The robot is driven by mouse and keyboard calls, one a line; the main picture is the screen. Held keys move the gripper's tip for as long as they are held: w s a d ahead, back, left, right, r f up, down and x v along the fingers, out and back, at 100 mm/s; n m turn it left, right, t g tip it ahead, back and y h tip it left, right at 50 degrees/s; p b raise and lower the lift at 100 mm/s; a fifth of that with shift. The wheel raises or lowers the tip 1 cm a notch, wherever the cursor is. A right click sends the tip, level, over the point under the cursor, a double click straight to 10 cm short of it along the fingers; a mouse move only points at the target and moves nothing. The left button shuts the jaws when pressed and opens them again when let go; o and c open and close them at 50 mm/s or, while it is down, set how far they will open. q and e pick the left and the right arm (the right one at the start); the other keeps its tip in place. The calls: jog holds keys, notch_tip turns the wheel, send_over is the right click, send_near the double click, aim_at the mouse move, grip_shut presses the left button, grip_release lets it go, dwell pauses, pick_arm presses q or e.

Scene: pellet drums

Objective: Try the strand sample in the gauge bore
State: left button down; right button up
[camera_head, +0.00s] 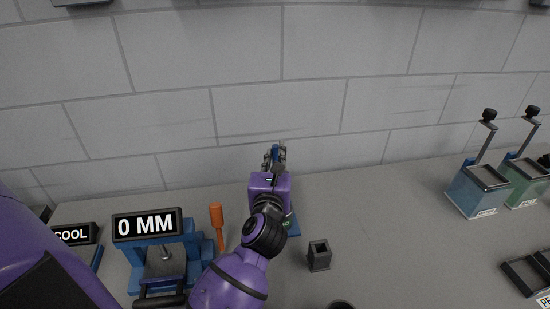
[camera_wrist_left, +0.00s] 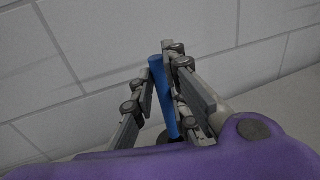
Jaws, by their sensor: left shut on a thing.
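My left gripper (camera_head: 275,155) is raised near the back wall and shut on a blue rod (camera_wrist_left: 165,95). The rod, which looks like the strand sample, stands nearly upright between the fingers in the left wrist view, its lower end partly hidden. A blue gauge stand (camera_head: 192,250) with a "0 MM" display (camera_head: 147,224) is at the left of the table. A bore in it cannot be made out. A small dark block (camera_head: 319,256) with a square opening stands right of the arm. My right gripper is out of view.
An orange-handled tool (camera_head: 216,215) stands beside the gauge stand. A blue-green base (camera_head: 293,226) is partly hidden behind my left arm. A blue bin (camera_head: 475,195) and a green bin (camera_head: 522,184) stand at the right. The table between block and bins is clear.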

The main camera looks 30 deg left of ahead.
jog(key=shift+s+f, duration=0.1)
pick_arm(q)
jog(key=shift+s+p, duration=0.1)
jog(key=shift+p, duration=0.3)
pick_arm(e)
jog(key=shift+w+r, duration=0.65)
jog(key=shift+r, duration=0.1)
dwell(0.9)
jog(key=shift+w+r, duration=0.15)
pick_arm(q)
jog(key=shift+f+b, duration=1.1)
jog(key=shift+f, duration=1.15)
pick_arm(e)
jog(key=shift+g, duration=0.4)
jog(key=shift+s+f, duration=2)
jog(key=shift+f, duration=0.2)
pick_arm(q)
jog(key=shift+d, duration=0.1)
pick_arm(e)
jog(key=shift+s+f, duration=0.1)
